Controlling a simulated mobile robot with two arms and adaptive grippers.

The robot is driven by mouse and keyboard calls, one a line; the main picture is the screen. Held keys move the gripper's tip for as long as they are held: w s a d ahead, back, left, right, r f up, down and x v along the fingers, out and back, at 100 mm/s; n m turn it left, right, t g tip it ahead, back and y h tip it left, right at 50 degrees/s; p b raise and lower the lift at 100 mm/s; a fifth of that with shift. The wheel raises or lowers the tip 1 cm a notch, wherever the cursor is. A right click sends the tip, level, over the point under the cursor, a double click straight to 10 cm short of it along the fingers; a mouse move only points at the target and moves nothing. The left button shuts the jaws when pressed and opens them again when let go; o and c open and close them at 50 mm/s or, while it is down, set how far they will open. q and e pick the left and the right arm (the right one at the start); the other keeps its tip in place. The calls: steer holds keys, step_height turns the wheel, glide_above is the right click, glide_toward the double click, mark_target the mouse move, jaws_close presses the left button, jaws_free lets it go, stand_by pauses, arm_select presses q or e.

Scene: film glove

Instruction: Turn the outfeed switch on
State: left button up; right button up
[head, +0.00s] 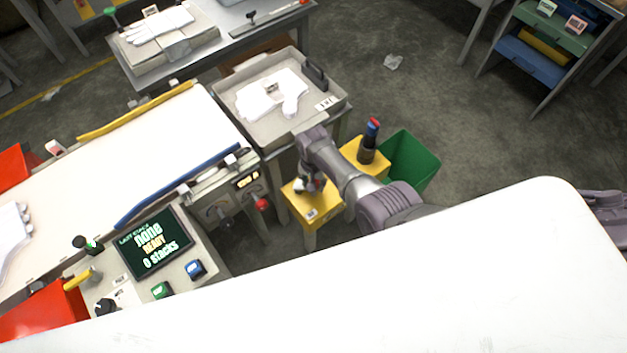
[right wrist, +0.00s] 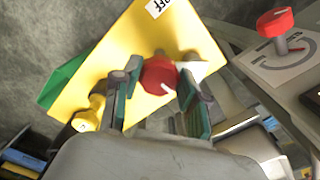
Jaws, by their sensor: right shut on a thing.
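A yellow switch box (head: 316,213) stands on a post beside the conveyor in the head view. In the right wrist view the yellow box (right wrist: 120,50) carries a white label with black letters, partly cut off, seemingly reading "OFF". A red knob (right wrist: 158,75) with a white mark sticks out of its face. My right gripper (head: 311,183) is at the box. In the right wrist view its fingers (right wrist: 160,100) are on both sides of the red knob, shut on it. In the head view the gripper hides most of the knob. My left gripper is not in view.
A red-handled lever (head: 262,204) is on the conveyor side, close left. A grey tray (head: 325,110) holds white gloves behind the arm.

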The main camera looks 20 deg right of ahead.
steer(key=shift+m, duration=0.6)
steer(key=o, duration=1.1)
steer(key=shift+o, duration=0.2)
step_height(320, 180, up, 12)
stand_by(0.3)
